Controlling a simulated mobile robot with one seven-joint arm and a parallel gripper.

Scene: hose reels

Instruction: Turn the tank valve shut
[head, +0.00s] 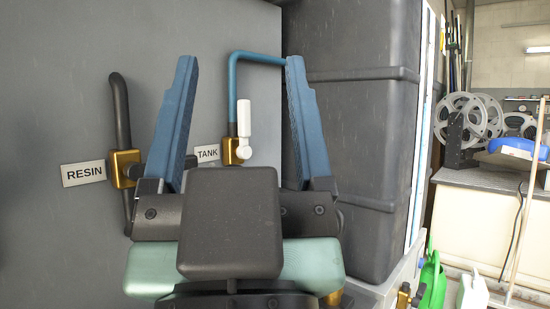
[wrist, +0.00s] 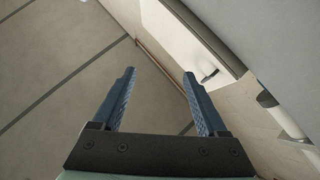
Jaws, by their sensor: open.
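The tank valve (head: 232,150) is a brass body on a blue pipe, beside a TANK label (head: 207,153), in the head view. Its white handle (head: 244,118) points upward, in line with the pipe's vertical run. My gripper (head: 241,62) is open and empty, its two blue fingers pointing up in the picture on either side of the handle. I cannot tell how far in front of the valve they are. In the wrist view my gripper (wrist: 158,74) also shows wide apart with nothing between the fingers; the valve is not seen there.
A brass resin valve (head: 125,168) on a dark pipe, with a RESIN label (head: 83,174), is to the left, partly behind my left finger. A large dark ribbed container (head: 360,125) stands close on the right. Grey reels (head: 466,118) and a green can (head: 432,280) are farther right.

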